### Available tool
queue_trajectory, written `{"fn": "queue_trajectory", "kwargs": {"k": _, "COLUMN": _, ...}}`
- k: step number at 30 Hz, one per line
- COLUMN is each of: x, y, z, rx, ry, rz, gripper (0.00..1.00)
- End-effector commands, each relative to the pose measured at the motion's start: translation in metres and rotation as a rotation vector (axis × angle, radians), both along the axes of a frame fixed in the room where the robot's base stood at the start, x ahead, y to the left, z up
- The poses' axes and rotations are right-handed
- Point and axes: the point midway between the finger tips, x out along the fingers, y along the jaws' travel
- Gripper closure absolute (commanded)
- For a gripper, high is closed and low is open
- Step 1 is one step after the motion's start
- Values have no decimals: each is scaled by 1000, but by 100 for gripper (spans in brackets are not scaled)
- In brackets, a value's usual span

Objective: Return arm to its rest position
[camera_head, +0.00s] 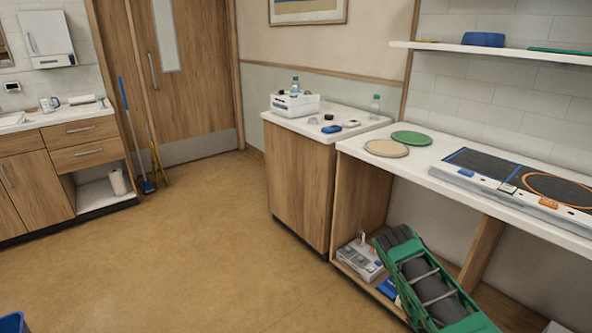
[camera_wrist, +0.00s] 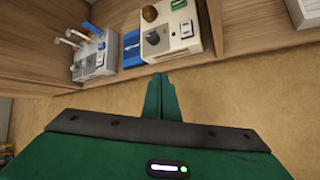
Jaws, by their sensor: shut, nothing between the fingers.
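My gripper (camera_wrist: 161,80) shows in the wrist view with its two green fingers together, shut and empty. It is over the tan floor, just short of the front edge of a low wooden shelf (camera_wrist: 235,40). My green and dark grey arm (camera_head: 430,283) shows at the lower right of the head view, in front of the open shelf under the counter. The fingertips cannot be made out in the head view.
A white device (camera_head: 360,259) and a blue box (camera_head: 388,288) stand on the low shelf. A beige device (camera_wrist: 170,32) is close beyond the fingers. The white counter (camera_head: 415,172) holds round mats and a dark panel (camera_head: 490,167). The floor (camera_head: 190,245) at left is clear.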

Motion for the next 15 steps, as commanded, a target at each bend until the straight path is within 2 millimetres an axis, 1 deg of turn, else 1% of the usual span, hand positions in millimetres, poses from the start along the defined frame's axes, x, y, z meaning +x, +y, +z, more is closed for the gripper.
{"fn": "queue_trajectory", "kwargs": {"k": 1, "x": 5, "y": -3, "z": 11, "rx": 9, "ry": -4, "rz": -25, "gripper": 100}}
{"fn": "queue_trajectory", "kwargs": {"k": 5, "x": 13, "y": -14, "z": 42, "rx": 42, "ry": -8, "rz": -114, "gripper": 100}}
{"fn": "queue_trajectory", "kwargs": {"k": 7, "x": 18, "y": -21, "z": 64, "rx": 66, "ry": -12, "rz": -177, "gripper": 100}}
{"fn": "queue_trajectory", "kwargs": {"k": 11, "x": 23, "y": -35, "z": 113, "rx": 124, "ry": -21, "rz": -314, "gripper": 100}}
{"fn": "queue_trajectory", "kwargs": {"k": 15, "x": 20, "y": -48, "z": 166, "rx": 190, "ry": -32, "rz": -464, "gripper": 100}}
